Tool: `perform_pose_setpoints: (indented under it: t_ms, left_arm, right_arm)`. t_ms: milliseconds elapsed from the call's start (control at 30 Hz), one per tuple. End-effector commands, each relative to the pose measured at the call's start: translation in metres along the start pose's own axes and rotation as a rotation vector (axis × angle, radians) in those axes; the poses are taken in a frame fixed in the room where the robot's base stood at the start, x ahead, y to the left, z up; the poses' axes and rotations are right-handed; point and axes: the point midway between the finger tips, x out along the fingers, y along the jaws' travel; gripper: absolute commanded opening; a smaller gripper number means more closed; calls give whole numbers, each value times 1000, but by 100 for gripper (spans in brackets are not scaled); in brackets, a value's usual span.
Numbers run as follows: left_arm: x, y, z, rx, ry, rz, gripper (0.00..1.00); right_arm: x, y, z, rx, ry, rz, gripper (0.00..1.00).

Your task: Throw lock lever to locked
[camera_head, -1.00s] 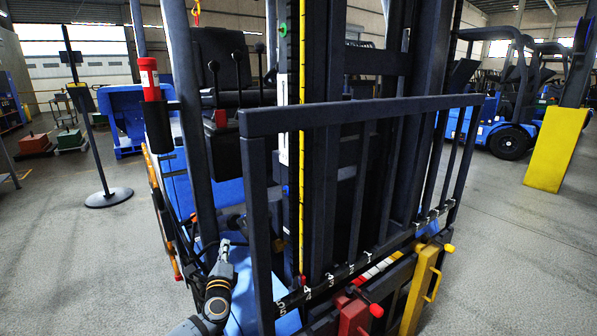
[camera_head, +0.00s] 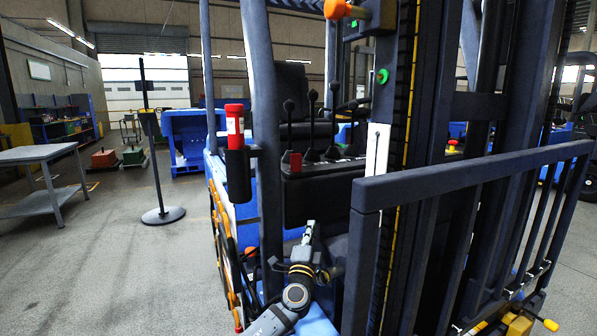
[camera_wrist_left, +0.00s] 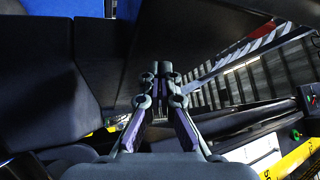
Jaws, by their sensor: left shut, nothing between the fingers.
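Several black-knobbed levers (camera_head: 312,112) stand upright on the dark console of a blue forklift. A red block (camera_head: 294,161) sits at the near end of their row. I cannot tell which of these, if any, is the lock lever, and I see no locked mark. My left gripper (camera_head: 310,229) is shut and empty, pointing up below the console, apart from the levers. In the left wrist view its fingertips (camera_wrist_left: 163,70) meet in front of dark panels. My right gripper is not in view.
A dark upright post (camera_head: 265,150) with a red canister (camera_head: 234,125) stands left of the console. The mast and a dark load guard (camera_head: 470,165) block the right. An orange knob (camera_head: 337,9) is at the top. Open floor lies left, around a stand (camera_head: 163,214) and a grey table (camera_head: 45,154).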

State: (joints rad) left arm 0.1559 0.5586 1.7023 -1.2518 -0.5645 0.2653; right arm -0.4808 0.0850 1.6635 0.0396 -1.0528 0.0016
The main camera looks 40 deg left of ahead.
Motion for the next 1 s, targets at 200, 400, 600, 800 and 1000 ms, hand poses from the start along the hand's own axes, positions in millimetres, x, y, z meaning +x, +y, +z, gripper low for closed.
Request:
perform_pose_setpoints:
  t_ms: [200, 400, 600, 800, 1000]
  left_arm:
    - [3, -26, -16, -327, -82, -228, 0]
    - [-8, -75, -38, -700, -94, -512, 0]
    - [-23, -116, -53, -940, -49, -708, 0]
    - [-24, -122, -55, -957, -42, -723, 0]
    - [-23, -124, -55, -955, -42, -721, 0]
  right_arm:
    - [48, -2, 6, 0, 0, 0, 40]
    - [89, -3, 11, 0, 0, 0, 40]
    - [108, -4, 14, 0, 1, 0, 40]
    - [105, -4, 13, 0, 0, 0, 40]
    - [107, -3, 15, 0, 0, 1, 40]
